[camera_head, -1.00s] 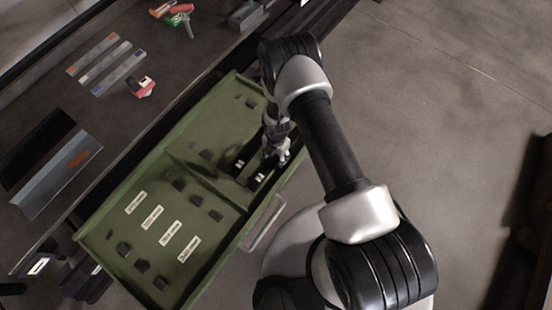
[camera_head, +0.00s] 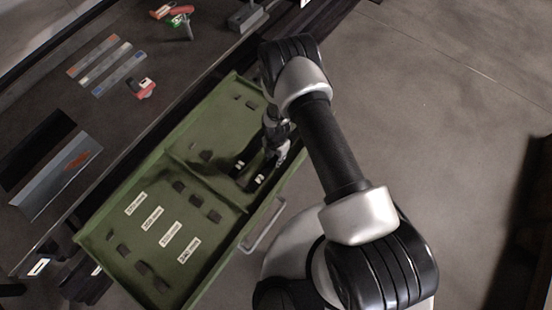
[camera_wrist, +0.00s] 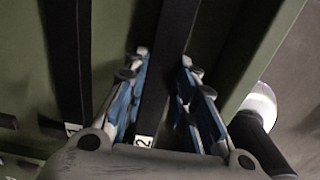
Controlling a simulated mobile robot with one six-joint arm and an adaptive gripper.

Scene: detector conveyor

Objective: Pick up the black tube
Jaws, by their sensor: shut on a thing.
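A black tube with a white label "2" (camera_wrist: 172,50) runs between the fingers of my gripper (camera_wrist: 165,62) in the wrist view. My gripper is shut on this tube, with blue-padded fingers on both sides of it. In the head view my gripper (camera_head: 275,152) is over the right side of the green crate (camera_head: 190,112), and the arm and fingers hide part of the tube. A second black tube (camera_wrist: 68,60), its label partly hidden, lies to the left in the wrist view. I cannot tell whether the held tube is clear of the crate floor.
The crate's right wall (camera_wrist: 262,45) runs close beside my gripper. Several dark holders and white labels sit in the crate's near half. A silver handle (camera_head: 263,228) is on its outside. A dark table (camera_head: 60,100) with tools and strips stands to the left.

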